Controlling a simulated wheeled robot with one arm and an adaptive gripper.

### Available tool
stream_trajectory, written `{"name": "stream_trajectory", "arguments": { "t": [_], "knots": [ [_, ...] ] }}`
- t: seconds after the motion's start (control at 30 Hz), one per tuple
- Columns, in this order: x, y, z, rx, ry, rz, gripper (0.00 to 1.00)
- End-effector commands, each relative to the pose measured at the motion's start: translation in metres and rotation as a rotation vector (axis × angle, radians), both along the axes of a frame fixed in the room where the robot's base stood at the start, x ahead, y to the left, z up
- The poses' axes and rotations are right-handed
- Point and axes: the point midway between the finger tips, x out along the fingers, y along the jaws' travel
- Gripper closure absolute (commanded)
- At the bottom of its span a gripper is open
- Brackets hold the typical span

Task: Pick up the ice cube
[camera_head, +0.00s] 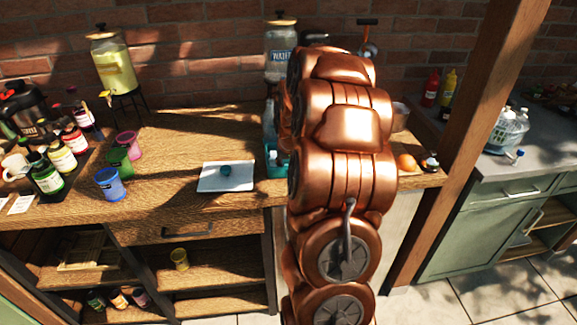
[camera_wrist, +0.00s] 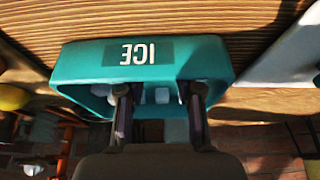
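The teal ice bin (camera_wrist: 150,52), with the label ICE upside down on its wall, fills the upper middle of the wrist view. In the head view a small part of the bin (camera_head: 273,170) shows left of my arm, which hides the rest. My gripper (camera_wrist: 160,90) has its two fingers apart, with the tips over the bin's opening. A pale ice cube (camera_wrist: 161,95) shows between the fingers, with a visible gap on each side. Other pale cubes lie partly hidden in the bin. The head view does not show my gripper.
Blue (camera_head: 110,186), green (camera_head: 120,160) and pink (camera_head: 127,144) cups stand farther left. A water dispenser (camera_head: 281,42) stands behind. The wooden counter has clear room around the cloth.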

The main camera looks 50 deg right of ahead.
Motion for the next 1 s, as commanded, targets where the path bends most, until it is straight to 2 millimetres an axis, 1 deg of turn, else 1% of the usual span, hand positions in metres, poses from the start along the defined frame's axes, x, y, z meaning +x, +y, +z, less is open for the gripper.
{"name": "stream_trajectory", "arguments": {
  "t": [0.13, 0.3, 0.4, 0.67, 0.77, 0.87, 1.0],
  "knots": [
    [0.000, 0.000, 0.000, -0.001, -0.001, 0.000, 0.65],
    [0.000, 0.000, 0.000, -0.001, -0.001, 0.000, 0.82],
    [0.000, 0.000, 0.000, -0.001, -0.001, 0.000, 0.90],
    [0.000, 0.000, 0.001, -0.001, -0.002, 0.000, 0.91],
    [0.001, -0.001, 0.006, -0.002, -0.003, -0.001, 0.91],
    [0.002, -0.002, 0.017, -0.006, -0.008, -0.001, 0.91],
    [0.002, -0.001, 0.038, -0.005, -0.006, 0.000, 0.91]
  ]
}}
